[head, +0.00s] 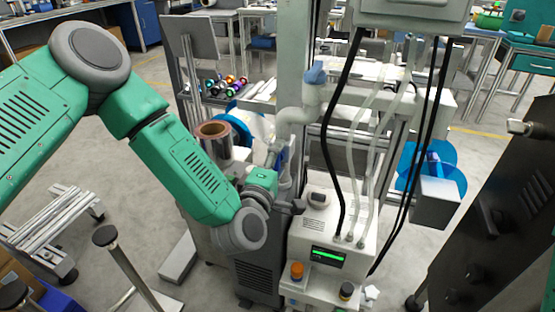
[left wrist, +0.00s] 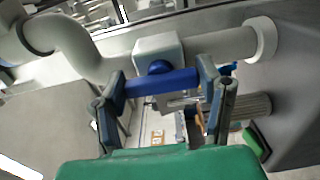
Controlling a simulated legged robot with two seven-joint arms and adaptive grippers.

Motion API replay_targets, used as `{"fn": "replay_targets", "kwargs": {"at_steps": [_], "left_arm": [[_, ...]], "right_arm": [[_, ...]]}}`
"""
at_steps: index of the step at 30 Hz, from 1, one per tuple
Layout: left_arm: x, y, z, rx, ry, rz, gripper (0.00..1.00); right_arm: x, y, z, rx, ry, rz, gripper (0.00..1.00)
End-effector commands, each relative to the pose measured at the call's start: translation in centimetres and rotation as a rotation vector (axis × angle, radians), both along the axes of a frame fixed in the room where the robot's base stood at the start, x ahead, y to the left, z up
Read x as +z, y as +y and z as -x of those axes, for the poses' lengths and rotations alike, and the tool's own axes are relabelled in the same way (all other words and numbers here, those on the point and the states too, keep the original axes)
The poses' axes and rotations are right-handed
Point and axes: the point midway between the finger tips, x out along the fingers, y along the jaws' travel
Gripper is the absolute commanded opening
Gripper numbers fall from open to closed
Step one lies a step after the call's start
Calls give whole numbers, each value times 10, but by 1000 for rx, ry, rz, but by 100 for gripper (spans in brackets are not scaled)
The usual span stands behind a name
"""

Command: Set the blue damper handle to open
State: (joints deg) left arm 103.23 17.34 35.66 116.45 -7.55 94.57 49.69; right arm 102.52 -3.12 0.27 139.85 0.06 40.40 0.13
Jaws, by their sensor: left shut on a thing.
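The blue damper handle (left wrist: 172,82) is a short bar on a round blue hub, below a pale grey valve block in the left wrist view. My left gripper (left wrist: 163,92) is around it, one finger at each end of the bar, and is shut on it. The bar lies nearly level across that picture, slightly higher at its right end. In the head view my left gripper (head: 283,172) reaches in beside the machine's white pipe, and the handle is mostly hidden there. My right gripper is not in view.
A control box (head: 325,258) with a green display stands below. A dark panel (head: 500,215) stands at the right.

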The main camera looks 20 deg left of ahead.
Motion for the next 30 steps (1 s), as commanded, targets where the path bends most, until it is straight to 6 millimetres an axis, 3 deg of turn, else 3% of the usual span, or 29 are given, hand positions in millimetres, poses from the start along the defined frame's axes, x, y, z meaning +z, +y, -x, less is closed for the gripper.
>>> {"fn": "replay_targets", "kwargs": {"at_steps": [2, 3, 4, 5, 13, 17, 30], "left_arm": [[-6, -1, 3, -7, 16, -6, 31], [-7, -1, 3, -7, 16, -6, 66], [-6, -1, 3, -8, 16, -6, 77], [-6, -1, 3, -7, 16, -6, 81], [-3, -1, 3, -4, 7, -2, 81], [-3, -1, 14, -5, 8, -1, 81], [-6, 2, 100, -7, 15, -3, 81]], "right_arm": [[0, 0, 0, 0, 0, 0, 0], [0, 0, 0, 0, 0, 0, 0], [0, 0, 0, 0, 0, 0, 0], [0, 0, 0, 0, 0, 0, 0], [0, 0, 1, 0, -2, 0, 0], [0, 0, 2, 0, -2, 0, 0], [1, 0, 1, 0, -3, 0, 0]]}}
